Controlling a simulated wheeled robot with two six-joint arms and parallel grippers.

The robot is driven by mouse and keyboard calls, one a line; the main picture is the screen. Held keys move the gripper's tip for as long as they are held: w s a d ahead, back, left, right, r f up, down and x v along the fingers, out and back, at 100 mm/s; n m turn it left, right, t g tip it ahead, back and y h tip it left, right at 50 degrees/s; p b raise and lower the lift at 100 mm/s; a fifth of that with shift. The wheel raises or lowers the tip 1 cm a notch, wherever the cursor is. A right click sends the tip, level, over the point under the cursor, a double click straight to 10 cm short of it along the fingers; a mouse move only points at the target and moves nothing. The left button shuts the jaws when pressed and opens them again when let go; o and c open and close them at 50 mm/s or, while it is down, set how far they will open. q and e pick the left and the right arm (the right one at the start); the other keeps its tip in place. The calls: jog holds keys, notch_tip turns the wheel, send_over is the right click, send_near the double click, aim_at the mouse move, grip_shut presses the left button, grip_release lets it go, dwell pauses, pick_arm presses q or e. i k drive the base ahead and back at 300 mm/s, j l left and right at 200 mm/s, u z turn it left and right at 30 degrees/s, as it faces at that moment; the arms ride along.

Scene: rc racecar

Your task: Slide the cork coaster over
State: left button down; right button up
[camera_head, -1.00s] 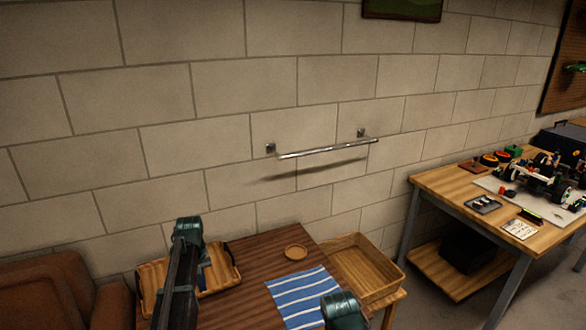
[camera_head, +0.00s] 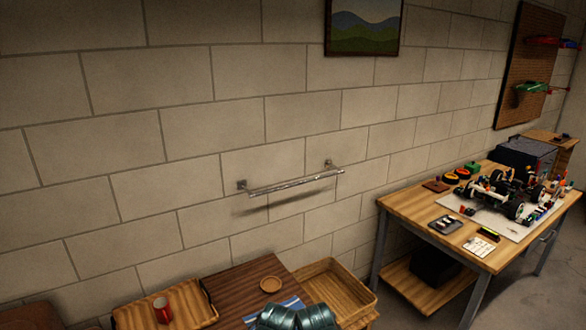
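The round cork coaster (camera_head: 271,284) lies flat on the dark brown wooden table (camera_head: 238,275). It is just behind the blue and white striped cloth (camera_head: 290,303). Teal parts of my arms show at the bottom edge, in front of the cloth, and hide much of it. Neither gripper's fingers are in the frame. Nothing is seen touching the coaster.
A wooden tray (camera_head: 135,316) with a red can (camera_head: 162,309) is left of the coaster. An open wooden crate (camera_head: 325,270) is to the right. A workbench (camera_head: 400,207) with an RC car (camera_head: 505,195) stands further right. A towel bar (camera_head: 295,186) is on the wall.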

aim_at(270, 284)
jog(key=i+l, duration=0.15)
jog(key=l, duration=0.25)
jog(key=i+l, duration=0.15)
jog(key=l, duration=0.25)
jog(key=i+l, duration=0.15)
jog(key=l, duration=0.25)
jog(key=i+l, duration=0.15)
jog(key=l, duration=0.25)
jog(key=i+l+u, duration=0.1)
jog(key=u, duration=1.5)
